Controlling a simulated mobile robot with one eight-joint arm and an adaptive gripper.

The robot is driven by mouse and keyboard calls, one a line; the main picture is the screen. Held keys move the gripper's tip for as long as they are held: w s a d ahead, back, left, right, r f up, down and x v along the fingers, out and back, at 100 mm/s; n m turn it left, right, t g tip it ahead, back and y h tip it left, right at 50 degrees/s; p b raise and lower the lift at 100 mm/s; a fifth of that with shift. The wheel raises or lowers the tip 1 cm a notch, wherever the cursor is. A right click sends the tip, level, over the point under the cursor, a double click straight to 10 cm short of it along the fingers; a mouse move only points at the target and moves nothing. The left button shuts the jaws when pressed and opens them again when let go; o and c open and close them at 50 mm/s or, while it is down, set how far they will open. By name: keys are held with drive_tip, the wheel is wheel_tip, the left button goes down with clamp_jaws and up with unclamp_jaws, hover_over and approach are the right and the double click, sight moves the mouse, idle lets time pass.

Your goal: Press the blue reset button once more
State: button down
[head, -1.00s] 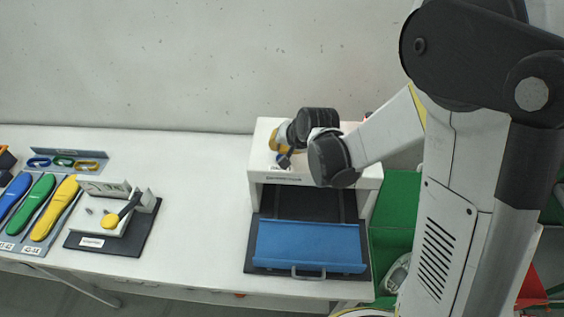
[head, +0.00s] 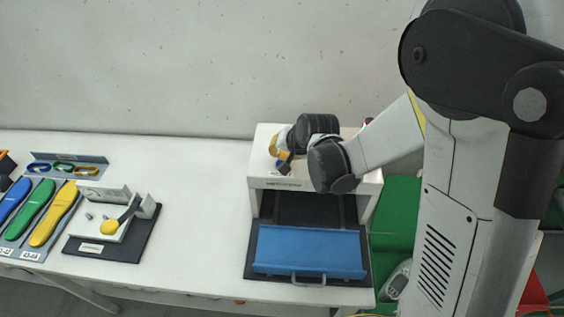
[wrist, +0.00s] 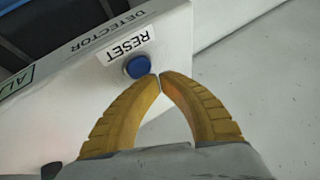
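The blue reset button (wrist: 138,66) is a round knob beside the RESET label (wrist: 126,47) on the white detector (wrist: 85,88). My gripper (wrist: 160,77) has its two yellow fingers with their tips together, and nothing shows between them. The tips appear just right of the button in the wrist view; I cannot tell whether they touch it or hover over it. In the head view the white detector (head: 262,181) stands at the right part of the table, with my gripper over its top. My wrist hides part of that top.
A blue tray (head: 310,250) with a handle sits at the detector's front. At left are a dark board (head: 143,240) with a white fixture, and a grey holder with blue, green and yellow insoles (head: 40,212). A green container (head: 400,195) is at right. The table's middle is clear.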

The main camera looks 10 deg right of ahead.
sight(279, 161)
idle(0.4)
drive_tip(key=shift+f+b, duration=0.5)
drive_tip(key=shift+b, duration=0.1)
drive_tip(key=shift+f+b, duration=0.45)
drive_tip(key=shift+b, duration=0.1)
idle(0.5)
drive_tip(key=shift+r, duration=0.1)
drive_tip(key=shift+r+p, duration=0.6)
drive_tip(key=shift+r, duration=0.25)
drive_tip(key=shift+r+p, duration=1.7)
drive_tip(key=shift+r, duration=0.85)
drive_tip(key=shift+f, duration=0.1)
